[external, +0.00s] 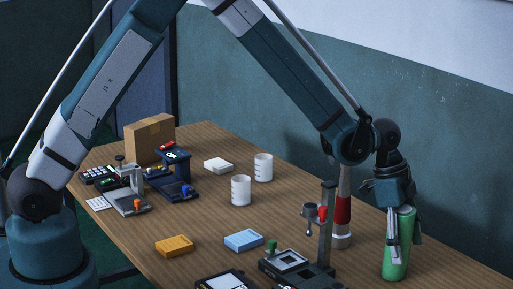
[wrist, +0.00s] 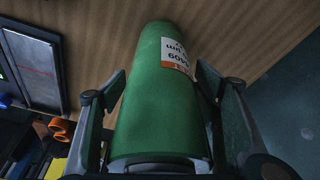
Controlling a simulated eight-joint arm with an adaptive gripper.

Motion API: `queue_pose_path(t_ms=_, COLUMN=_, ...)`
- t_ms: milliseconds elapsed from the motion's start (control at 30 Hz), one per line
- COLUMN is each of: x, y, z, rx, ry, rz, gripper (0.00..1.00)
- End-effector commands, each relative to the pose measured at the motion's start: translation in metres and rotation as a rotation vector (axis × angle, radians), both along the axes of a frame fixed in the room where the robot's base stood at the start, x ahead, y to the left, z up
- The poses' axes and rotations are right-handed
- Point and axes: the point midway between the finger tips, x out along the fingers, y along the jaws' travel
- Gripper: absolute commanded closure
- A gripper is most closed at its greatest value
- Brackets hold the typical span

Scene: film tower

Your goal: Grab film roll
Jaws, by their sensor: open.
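A green cylinder (external: 397,262) with a white and orange label stands on the wooden table at the right, and it looks like the film roll. It also fills the middle of the wrist view (wrist: 160,100). My gripper (external: 404,236) is open and points down around it, one finger on each side. In the wrist view my gripper (wrist: 161,80) has its fingers close to both sides of the cylinder. I cannot tell whether they touch it.
A dark device with a tall post (external: 326,225) stands left of the cylinder, with a red and white cylinder (external: 343,212) behind it. Two white cups (external: 241,190), a blue block (external: 243,240), an orange block (external: 174,246) and a cardboard box (external: 150,139) stand farther left.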

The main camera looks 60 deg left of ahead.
Motion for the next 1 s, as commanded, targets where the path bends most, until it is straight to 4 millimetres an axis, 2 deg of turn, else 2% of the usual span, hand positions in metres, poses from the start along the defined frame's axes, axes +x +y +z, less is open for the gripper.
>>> queue_pose_path(t_ms=267, x=0.0000, y=-0.0001, z=0.0001, rx=0.000, ry=0.000, rz=0.000, gripper=0.39)
queue_pose_path(t_ms=600, x=-0.0001, y=0.0000, z=0.0001, rx=0.000, ry=0.000, rz=0.000, gripper=0.81)
queue_pose_path(t_ms=1000, x=-0.0003, y=-0.0001, z=0.0027, rx=0.000, ry=0.000, rz=0.000, gripper=0.81)
